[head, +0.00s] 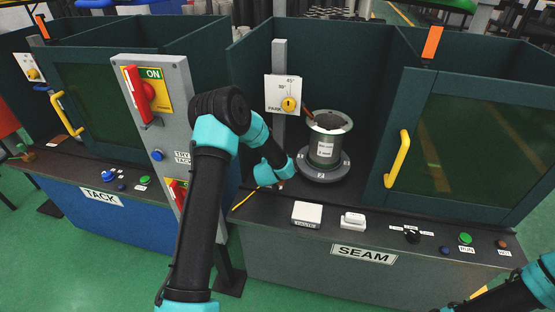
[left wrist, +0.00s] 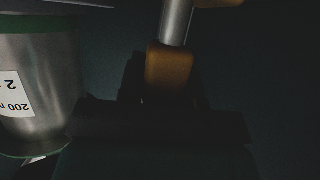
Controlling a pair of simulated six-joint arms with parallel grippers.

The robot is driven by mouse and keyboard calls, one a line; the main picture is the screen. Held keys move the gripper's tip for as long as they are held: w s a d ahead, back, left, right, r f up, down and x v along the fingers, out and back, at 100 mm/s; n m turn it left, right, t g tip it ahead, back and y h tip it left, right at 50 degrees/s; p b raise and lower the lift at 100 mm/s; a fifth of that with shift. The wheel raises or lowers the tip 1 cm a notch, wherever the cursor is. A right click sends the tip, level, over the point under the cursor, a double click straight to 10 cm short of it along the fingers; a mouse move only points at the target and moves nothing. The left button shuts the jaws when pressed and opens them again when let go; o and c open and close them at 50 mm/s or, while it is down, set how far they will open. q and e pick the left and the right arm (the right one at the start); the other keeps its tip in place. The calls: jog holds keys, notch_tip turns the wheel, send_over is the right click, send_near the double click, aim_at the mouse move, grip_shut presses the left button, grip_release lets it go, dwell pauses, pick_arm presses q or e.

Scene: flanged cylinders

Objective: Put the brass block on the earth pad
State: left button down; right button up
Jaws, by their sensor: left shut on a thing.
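In the left wrist view, a dull brass-coloured block (left wrist: 169,68) shows between the dark fingers of my left gripper (left wrist: 165,95), which is shut on it. A silver rod (left wrist: 177,20) rises from the block. In the head view, my left gripper (head: 279,180) is low at the left of the flanged cylinder, inside the SEAM booth; the arm hides the block there. A white pad (head: 307,213) with a small label, too small to read surely, lies on the front ledge; I cannot tell whether it is the earth pad. My right arm enters at the lower right; its gripper is not in view.
The steel flanged cylinder (head: 325,144) stands on a dark round base (head: 322,166) close to the gripper; it also shows in the left wrist view (left wrist: 40,80). A white item (head: 353,220) sits beside the pad. A grey post (head: 279,65) and a yellow-handled door (head: 470,130) flank the cylinder.

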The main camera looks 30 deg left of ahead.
pick_arm(q)
jog(key=c, duration=0.7)
grip_release()
jog(key=shift+c, duration=0.2)
jog(key=shift+s, duration=0.1)
jog(key=v, duration=1.7)
jog(key=shift+s+d, duration=0.1)
jog(key=shift+s, duration=0.05)
